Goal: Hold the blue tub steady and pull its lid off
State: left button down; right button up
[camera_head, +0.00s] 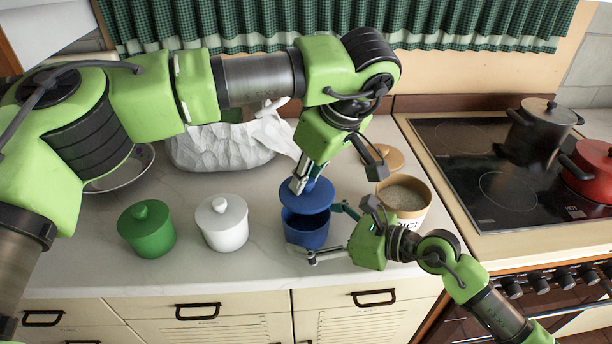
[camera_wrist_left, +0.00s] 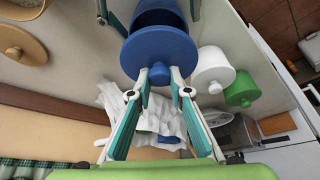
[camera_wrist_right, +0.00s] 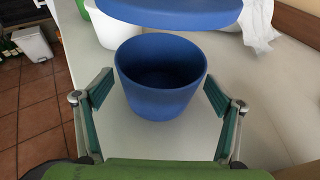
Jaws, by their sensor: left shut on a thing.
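The blue tub (camera_head: 306,236) stands upright on the counter with its top uncovered; its empty-looking inside shows in the right wrist view (camera_wrist_right: 160,90). Its blue lid (camera_head: 305,196) is apart from it, raised above the rim, and shows in the left wrist view (camera_wrist_left: 158,48). My left gripper (camera_head: 303,182) is above the lid, shut on its knob (camera_wrist_left: 160,76). My right gripper (camera_head: 322,230) is low beside the tub. Its fingers (camera_wrist_right: 160,88) are open, one on each side of the tub, and do not look closed on it.
A white lidded jar (camera_head: 222,226) and a green one (camera_head: 147,232) stand left of the tub. An open tan-rimmed canister (camera_head: 404,196) is close on the right, its lid (camera_head: 384,157) behind. A crumpled white bag (camera_head: 215,150) lies behind. The stove (camera_head: 500,185) is at right.

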aim_at(327, 229)
jog(key=v, duration=0.7)
jog(key=shift+s+d+r, duration=0.15)
jog(key=shift+s+d, duration=0.05)
jog(key=shift+d, duration=0.05)
jog(key=shift+a, duration=0.1)
